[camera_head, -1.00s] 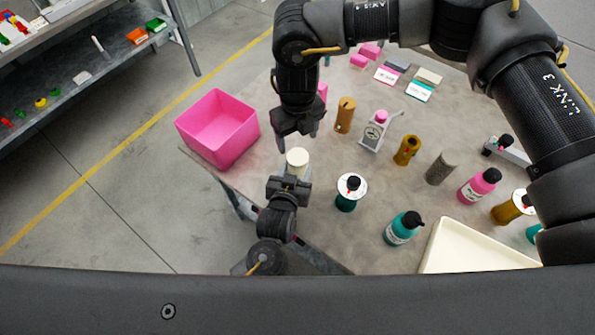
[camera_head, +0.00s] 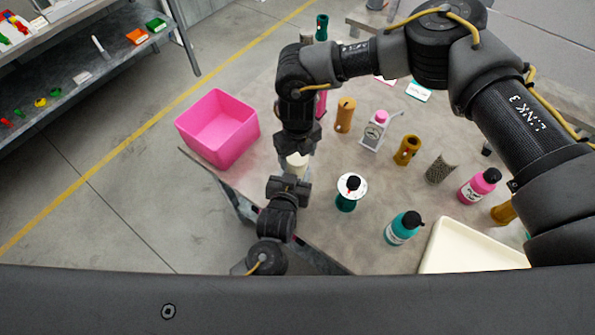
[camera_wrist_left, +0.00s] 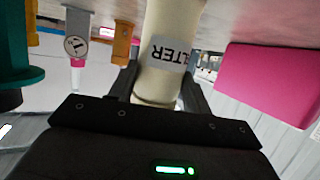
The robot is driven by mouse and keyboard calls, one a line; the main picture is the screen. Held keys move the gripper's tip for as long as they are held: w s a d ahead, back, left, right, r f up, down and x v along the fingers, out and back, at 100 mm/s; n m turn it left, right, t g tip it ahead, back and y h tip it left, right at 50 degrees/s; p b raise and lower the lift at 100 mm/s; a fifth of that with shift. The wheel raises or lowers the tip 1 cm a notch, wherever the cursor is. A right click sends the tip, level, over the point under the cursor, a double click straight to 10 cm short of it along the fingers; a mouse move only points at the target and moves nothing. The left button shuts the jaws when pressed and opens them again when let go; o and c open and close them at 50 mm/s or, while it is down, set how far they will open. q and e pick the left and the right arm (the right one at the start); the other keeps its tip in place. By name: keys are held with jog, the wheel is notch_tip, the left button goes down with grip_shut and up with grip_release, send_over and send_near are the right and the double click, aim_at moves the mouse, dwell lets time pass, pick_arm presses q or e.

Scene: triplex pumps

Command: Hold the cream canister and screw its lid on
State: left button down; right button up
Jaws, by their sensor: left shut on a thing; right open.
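The cream canister (camera_head: 297,172) stands near the table's left front edge, mostly hidden between my two grippers in the head view. In the left wrist view the canister (camera_wrist_left: 163,55) shows a label with dark letters reading "LTER", upside down. My left gripper (camera_head: 291,182) is shut on the canister from the front. My right gripper (camera_head: 297,150) points down right over the canister's top, with its open fingers at the canister's upper end. I cannot tell whether the fingers touch it. The lid cannot be told apart from the canister here.
A pink bin (camera_head: 218,128) stands at the left table corner. A green spool with a white top (camera_head: 350,190) and a teal bottle (camera_head: 402,229) stand to the right. A cream tray (camera_head: 470,250) lies at the front right. Several bottles and cylinders stand farther right.

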jog(key=c, duration=1)
jog(key=m, duration=0.5)
jog(key=o, duration=1.2)
notch_tip(320, 180, up, 12)
jog(key=shift+r, duration=0.1)
pick_arm(q)
jog(key=c, duration=0.6)
grip_release()
